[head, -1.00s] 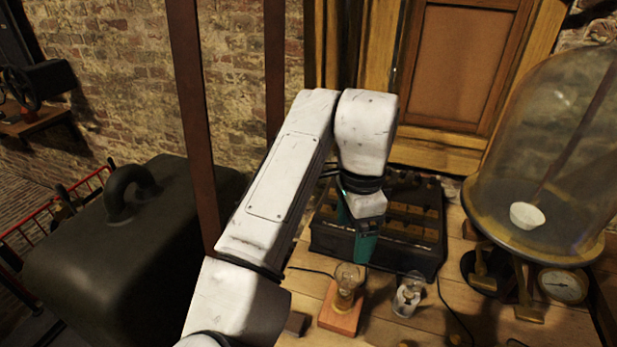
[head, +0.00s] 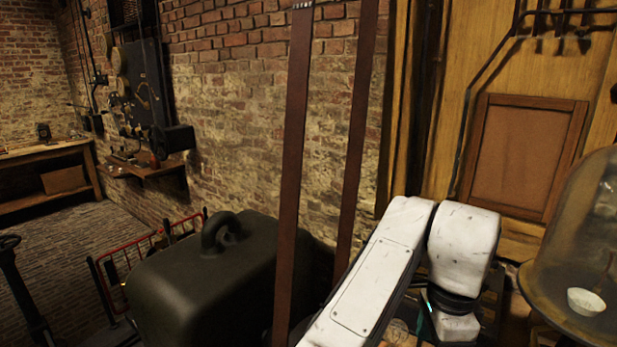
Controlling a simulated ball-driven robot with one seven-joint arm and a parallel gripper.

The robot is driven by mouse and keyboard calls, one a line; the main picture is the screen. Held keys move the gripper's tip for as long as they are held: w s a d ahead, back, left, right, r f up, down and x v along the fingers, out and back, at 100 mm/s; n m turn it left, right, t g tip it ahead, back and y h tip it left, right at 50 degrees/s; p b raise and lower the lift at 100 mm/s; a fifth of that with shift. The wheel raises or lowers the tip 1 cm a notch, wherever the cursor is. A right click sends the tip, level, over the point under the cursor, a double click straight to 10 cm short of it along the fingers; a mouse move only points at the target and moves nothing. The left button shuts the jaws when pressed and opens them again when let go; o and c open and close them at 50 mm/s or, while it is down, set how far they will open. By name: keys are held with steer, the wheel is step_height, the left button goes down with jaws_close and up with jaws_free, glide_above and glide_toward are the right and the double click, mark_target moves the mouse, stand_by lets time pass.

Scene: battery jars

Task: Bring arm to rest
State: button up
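My white arm rises from the bottom edge, right of centre, and bends down at its elbow-like end. Only a sliver of teal at my gripper (head: 429,306) shows beside the wrist, so its fingers and anything between them are hidden. The battery jars cannot be made out in this view; the bench area around them is mostly behind my arm or below the picture's edge.
A glass bell dome (head: 590,255) with a small white cup (head: 586,301) stands right of my arm. A dark green rounded casing (head: 200,285) and brown belts (head: 293,170) are to the left. A wooden panel (head: 525,155) is behind. Open floor lies far left.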

steer(key=s+d+f+n+t+h, duration=0.1)
steer(key=s+d+f+n+h, duration=0.15)
steer(key=d, duration=0.35)
steer(key=s+d+f+n+t+h, duration=0.1)
steer(key=s+d+f+n, duration=0.2)
steer(key=d, duration=0.4)
steer(key=s+d+f+n+t+h, duration=0.1)
steer(key=s+d+f+n+h, duration=0.1)
steer(key=d+f, duration=0.3)
steer(key=s+a+f+n+y, duration=0.1)
steer(key=s+a+f+n, duration=0.2)
steer(key=s+f, duration=0.2)
steer(key=s+a+f+n+g+y, duration=0.1)
steer(key=s+a+f+n+y, duration=0.1)
steer(key=s, duration=0.7)
steer(key=s+a+f+n+g+y, duration=0.1)
steer(key=s+a+f+n+y, duration=0.1)
steer(key=s+a+f+n, duration=0.3)
step_height(320, 180, down, 3)
steer(key=s+n, duration=0.1)
steer(key=s, duration=0.1)
steer(key=shift+s+f, duration=0.2)
steer(key=shift+s, duration=0.15)
